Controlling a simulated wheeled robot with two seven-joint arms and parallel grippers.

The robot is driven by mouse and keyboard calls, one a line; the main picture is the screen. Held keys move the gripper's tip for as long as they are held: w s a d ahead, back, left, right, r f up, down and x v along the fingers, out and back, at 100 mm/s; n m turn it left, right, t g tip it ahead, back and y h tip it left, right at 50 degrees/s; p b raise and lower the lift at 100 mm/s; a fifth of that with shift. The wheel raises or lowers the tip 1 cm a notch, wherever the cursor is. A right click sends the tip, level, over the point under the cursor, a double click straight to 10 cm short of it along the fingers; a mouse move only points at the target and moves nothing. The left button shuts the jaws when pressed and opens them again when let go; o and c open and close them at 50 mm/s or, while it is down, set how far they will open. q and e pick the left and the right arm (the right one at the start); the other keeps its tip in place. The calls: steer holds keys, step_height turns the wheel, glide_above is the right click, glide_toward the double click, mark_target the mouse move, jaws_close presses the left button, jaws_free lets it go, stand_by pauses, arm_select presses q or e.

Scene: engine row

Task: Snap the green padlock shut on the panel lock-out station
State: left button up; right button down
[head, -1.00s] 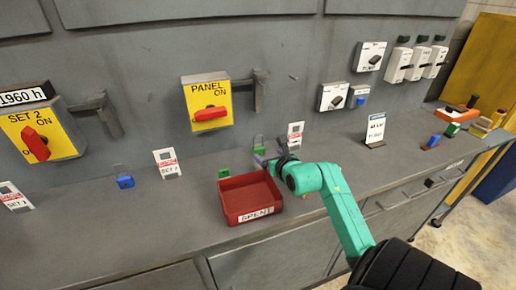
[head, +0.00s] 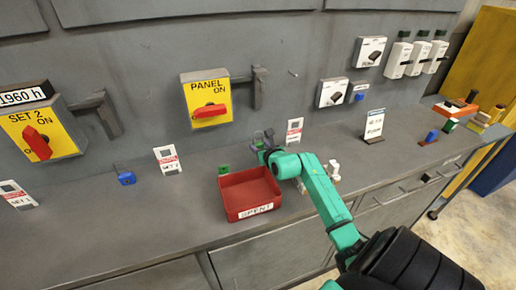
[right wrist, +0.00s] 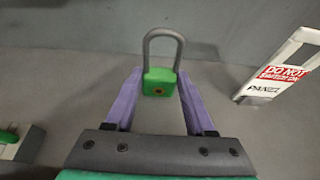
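The green padlock (right wrist: 160,83) stands upright in the right wrist view, its grey shackle up; I cannot tell whether the shackle is latched. My right gripper (right wrist: 161,78) is open, its purple fingers on either side of the padlock body with narrow gaps. In the head view, my right gripper (head: 263,143) is low over the bench behind the red tray and hides most of the padlock. My left gripper is not in view.
The red tray (head: 250,194) is just in front of my right gripper. The white PANEL tag (head: 294,131) stands to its right. A small green item (head: 224,170) is at the tray's back left corner. A blue padlock (head: 125,176) and another tag (head: 168,159) are further left.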

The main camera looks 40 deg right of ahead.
step_height(320, 180, up, 10)
steer(key=b, duration=0.1)
steer(key=shift+b, duration=0.4)
